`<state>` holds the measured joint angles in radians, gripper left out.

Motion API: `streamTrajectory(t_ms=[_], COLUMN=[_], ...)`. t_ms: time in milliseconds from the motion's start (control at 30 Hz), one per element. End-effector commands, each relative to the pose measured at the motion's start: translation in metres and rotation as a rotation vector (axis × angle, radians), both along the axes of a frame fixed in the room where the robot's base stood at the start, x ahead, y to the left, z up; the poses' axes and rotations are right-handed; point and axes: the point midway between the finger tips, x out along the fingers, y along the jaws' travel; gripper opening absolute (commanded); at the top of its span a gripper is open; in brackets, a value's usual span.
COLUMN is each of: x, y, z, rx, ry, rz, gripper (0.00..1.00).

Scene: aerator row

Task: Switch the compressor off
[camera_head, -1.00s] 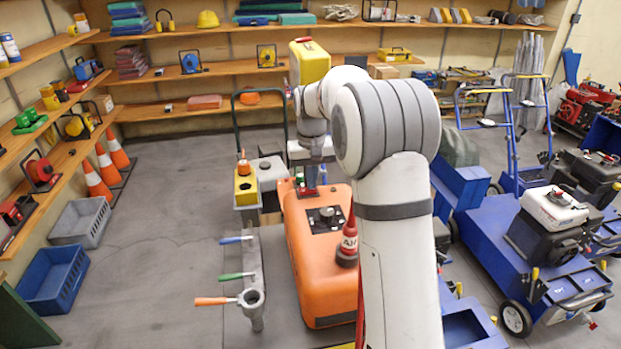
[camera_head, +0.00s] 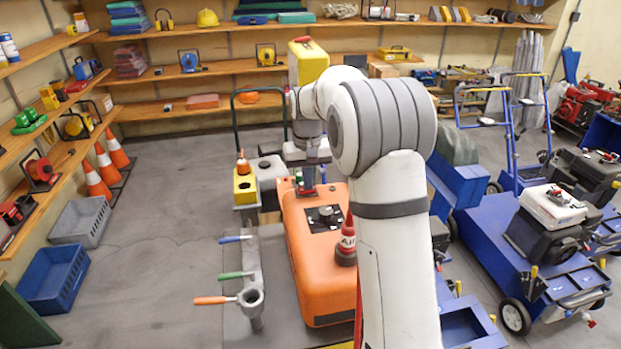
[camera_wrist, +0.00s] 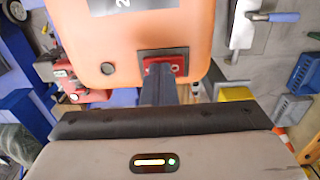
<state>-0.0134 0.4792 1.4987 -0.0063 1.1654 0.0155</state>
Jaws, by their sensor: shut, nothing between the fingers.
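The compressor is an orange rounded body (camera_head: 318,275) below and left of my arm in the head view. It also fills the upper middle of the wrist view (camera_wrist: 115,40). A red switch (camera_wrist: 177,67) on a dark plate (camera_wrist: 165,53) sits near the body's edge in the wrist view. My gripper (camera_wrist: 158,72) is shut and empty, its fingertips over the switch and hiding part of it. I cannot tell whether they touch it or which way it is set. In the head view my gripper (camera_head: 308,186) is at the compressor's far end.
A grey manifold (camera_head: 252,272) with blue, green and orange levers stands left of the compressor. A red bottle (camera_head: 346,246) stands at its right side. A yellow box (camera_head: 245,186) is near the far end. Blue carts (camera_head: 490,235) fill the right.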

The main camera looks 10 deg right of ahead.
Motion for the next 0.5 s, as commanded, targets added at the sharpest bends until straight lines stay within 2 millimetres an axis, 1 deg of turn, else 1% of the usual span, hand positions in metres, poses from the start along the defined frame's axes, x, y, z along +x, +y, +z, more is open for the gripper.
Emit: streamTrajectory(t_ms=[33, 100, 400, 500], x=[-0.0006, -0.0005, 0.0001, 0.0001], y=[0.0042, 0.006, 0.0061, 0.006], z=[-0.0009, -0.0003, 0.0011, 0.0055], rx=[0.002, 0.002, 0.001, 0.001], ry=[0.004, 0.003, 0.0, -0.001], rz=[0.003, 0.002, 0.001, 0.001], gripper=[0.0, 0.0, 0.0, 0.0])
